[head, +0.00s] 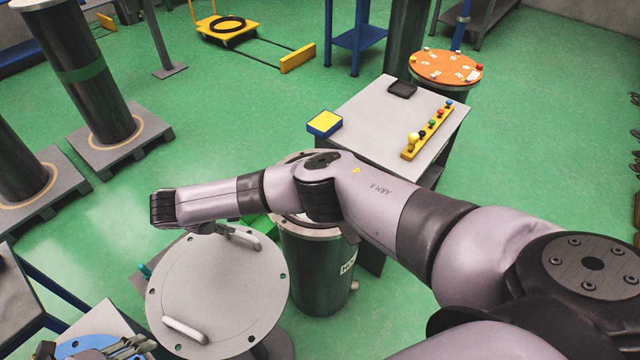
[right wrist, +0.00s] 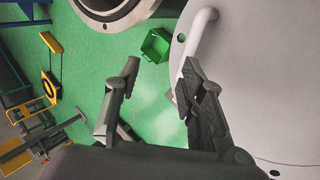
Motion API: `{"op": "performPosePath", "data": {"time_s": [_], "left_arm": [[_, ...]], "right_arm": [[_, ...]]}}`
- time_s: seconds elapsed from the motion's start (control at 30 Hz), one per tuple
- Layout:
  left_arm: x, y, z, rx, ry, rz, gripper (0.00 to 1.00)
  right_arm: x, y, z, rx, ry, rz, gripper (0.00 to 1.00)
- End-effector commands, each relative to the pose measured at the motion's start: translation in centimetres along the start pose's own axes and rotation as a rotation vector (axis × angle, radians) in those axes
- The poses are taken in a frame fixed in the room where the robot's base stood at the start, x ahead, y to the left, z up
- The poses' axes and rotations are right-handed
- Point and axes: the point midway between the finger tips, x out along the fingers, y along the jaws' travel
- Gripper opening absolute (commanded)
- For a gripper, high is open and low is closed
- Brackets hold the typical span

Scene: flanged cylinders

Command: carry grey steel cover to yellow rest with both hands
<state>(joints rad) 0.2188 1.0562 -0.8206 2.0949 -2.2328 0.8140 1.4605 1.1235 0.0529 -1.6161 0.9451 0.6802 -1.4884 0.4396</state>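The grey steel cover (head: 215,285) is a round plate with bolt holes and two raised handles, lying flat on a support mostly hidden beneath it. My right gripper (head: 222,231) is at its far handle (head: 245,237). In the right wrist view my right gripper (right wrist: 160,72) has its fingers apart, with the white handle (right wrist: 198,38) close by the right finger; no grip shows. Grey jointed parts at the lower left, probably my left gripper (head: 125,346), are cut off, left of the near handle (head: 185,330). A low yellow platform (head: 210,33) with a black ring, possibly the yellow rest, is at the back.
A dark flanged cylinder (head: 318,270) stands right beside the cover, partly behind my right arm. A grey table (head: 365,110) with a yellow-topped blue box (head: 324,123) is beyond it. Tall cylinders on pallets (head: 120,150) stand left. Green floor between is open.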

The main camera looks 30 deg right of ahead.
Motion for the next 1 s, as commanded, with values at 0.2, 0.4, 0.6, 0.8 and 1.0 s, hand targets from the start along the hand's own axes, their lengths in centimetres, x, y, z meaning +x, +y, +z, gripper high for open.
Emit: {"op": "performPosePath", "data": {"time_s": [0.2,0.4,0.6,0.8,1.0], "left_arm": [[-1.1,-0.8,0.0,0.0,0.0,0.0,0.37],[-1.9,-1.3,0.0,0.0,0.0,0.0,0.37],[-2.7,-1.8,0.0,0.0,0.0,0.0,0.37],[-3.5,-2.3,0.0,0.0,0.0,0.0,0.37],[-4.1,-2.8,0.0,0.0,0.0,0.0,0.37]], "right_arm": [[-1.4,0.1,0.0,0.0,0.001,-0.001,0.37],[-2.4,0.1,0.0,0.0,0.0,0.0,0.37],[-3.3,0.1,0.0,0.0,0.0,-0.001,0.37],[-4.4,0.1,0.0,-0.001,0.001,-0.001,0.37],[-5.2,0.1,0.0,-0.001,0.001,0.0,0.37]]}}
